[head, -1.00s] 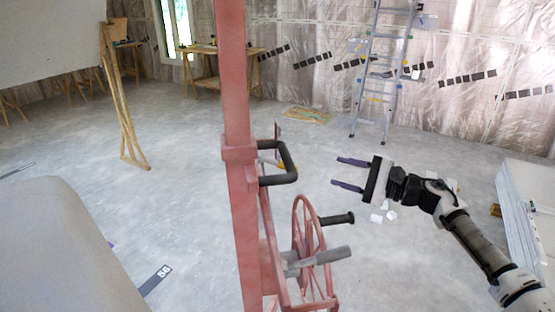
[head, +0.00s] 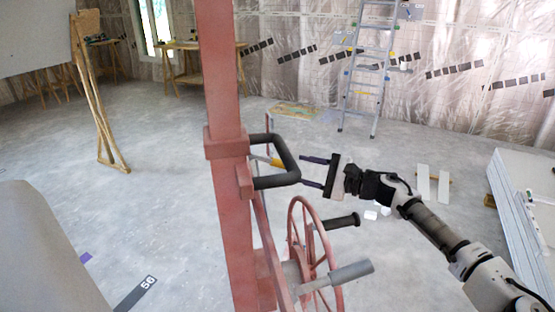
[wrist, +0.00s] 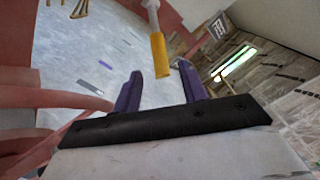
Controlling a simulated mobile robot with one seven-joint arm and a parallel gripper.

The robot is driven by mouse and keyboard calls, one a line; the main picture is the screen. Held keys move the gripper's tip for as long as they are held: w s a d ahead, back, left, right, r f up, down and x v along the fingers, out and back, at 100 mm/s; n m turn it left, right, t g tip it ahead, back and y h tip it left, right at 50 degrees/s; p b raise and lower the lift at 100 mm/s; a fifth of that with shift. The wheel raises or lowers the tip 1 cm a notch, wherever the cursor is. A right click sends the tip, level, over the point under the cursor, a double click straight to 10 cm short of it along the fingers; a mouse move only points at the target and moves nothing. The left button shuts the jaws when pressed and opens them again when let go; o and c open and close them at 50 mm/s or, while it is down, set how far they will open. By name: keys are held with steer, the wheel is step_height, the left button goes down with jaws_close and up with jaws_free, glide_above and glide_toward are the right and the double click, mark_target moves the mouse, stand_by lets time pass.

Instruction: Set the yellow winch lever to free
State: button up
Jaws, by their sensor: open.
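The yellow winch lever (head: 276,162) shows in the head view as a small yellow piece, partly hidden behind the dark U-shaped handle (head: 291,159) on the red post. In the wrist view the lever has a yellow grip (wrist: 160,55) on a pale shaft. My gripper (head: 303,171) is open and empty, just right of the dark handle in the head view. In the wrist view its purple fingers (wrist: 159,68) stand on either side of the line of the yellow grip. I cannot tell whether the grip's tip is between the fingers or just beyond them.
The red post (head: 221,90) rises close left of my gripper. A red spoked wheel (head: 292,235) with a dark crank knob (head: 341,221) and a grey handle (head: 347,273) is below. A ladder (head: 367,75) stands behind, and stacked panels (head: 525,200) lie right.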

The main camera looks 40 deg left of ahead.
mark_target(278, 163)
steer(key=p+x, duration=0.2)
steer(key=x, duration=0.6)
steer(key=shift+a, duration=0.15)
jaws_close()
